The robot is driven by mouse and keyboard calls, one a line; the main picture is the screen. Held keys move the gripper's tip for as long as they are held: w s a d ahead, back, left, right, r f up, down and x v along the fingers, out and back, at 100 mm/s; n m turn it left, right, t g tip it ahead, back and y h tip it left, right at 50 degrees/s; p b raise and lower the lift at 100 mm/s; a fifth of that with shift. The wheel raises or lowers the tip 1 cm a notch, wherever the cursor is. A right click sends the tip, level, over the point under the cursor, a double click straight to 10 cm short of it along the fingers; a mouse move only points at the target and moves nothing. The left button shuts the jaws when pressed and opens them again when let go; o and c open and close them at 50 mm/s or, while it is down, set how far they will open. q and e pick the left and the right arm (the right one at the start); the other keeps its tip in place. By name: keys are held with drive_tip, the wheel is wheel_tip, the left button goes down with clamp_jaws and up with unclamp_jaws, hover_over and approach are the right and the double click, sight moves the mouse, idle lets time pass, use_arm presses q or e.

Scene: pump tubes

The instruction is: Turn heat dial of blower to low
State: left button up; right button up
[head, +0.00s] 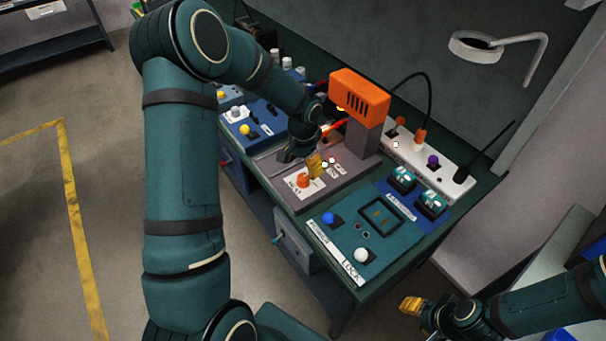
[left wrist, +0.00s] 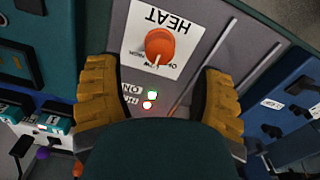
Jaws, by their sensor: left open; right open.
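The heat dial (head: 303,181) is an orange knob on a white HEAT label on the blower's grey base. It also shows in the left wrist view (left wrist: 160,43), near the top between the fingers, with small setting words along its lower edge. The blower (head: 358,95) has an orange head on a grey post behind the dial. My left gripper (head: 314,163) is open just above the base beside the dial; its two yellow-padded fingers straddle the knob's area without visible contact. My right gripper (head: 413,305) is open and empty, away at the lower right.
A white power strip (head: 440,165) with plugs and cables runs along the back. Open floor lies left of the bench.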

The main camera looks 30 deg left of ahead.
sight(303, 177)
use_arm(q)
wheel_tip(303, 177, up, 6)
idle(0.8)
